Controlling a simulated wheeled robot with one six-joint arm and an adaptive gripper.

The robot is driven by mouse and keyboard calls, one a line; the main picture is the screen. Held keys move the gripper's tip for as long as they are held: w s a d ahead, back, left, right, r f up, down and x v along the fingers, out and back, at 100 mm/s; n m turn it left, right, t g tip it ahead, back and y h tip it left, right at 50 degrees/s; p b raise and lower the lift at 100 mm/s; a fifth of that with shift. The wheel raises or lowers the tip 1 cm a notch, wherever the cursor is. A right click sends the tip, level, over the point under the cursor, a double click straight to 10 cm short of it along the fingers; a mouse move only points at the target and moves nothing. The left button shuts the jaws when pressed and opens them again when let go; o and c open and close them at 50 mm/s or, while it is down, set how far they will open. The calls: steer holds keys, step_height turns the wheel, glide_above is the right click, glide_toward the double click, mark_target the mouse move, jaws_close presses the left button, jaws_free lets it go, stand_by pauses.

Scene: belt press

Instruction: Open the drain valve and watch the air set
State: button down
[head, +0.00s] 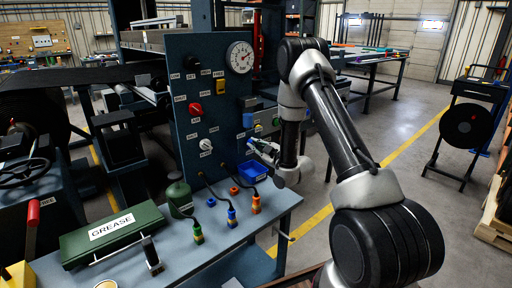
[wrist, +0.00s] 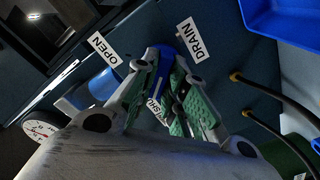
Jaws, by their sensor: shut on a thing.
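The drain valve's blue handle (wrist: 161,53) shows in the wrist view on the dark panel, between the tips of my gripper (wrist: 166,68). My gripper is shut on it; the green-padded fingers hide much of the handle. A DRAIN label (wrist: 192,40) is beside it, an OPEN label (wrist: 103,50) is to the left, and a SHUT label (wrist: 158,114) is partly hidden between the fingers. In the head view my gripper (head: 261,147) is at the panel's lower right, and the valve is too hidden to read. The round air gauge (head: 240,57) is at the panel's top right.
The panel (head: 212,150) carries a red knob (head: 195,109), a yellow switch (head: 221,87) and a white-handled knob (head: 206,145). A blue bin (head: 252,171) sits just below my gripper. Hoses with coloured fittings and a green grease box (head: 112,232) are on the bench.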

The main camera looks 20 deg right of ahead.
steer(key=m, duration=0.4)
steer(key=shift+d, duration=0.1)
steer(key=shift+w+d+m, duration=0.1)
steer(key=shift+d+m, duration=0.1)
steer(key=shift+m, duration=3)
steer(key=shift+d+m, duration=0.15)
steer(key=shift+m, duration=3.05)
steer(key=c, duration=1.5)
jaws_free()
steer(key=shift+o, duration=0.2)
steer(key=v, duration=1.2)
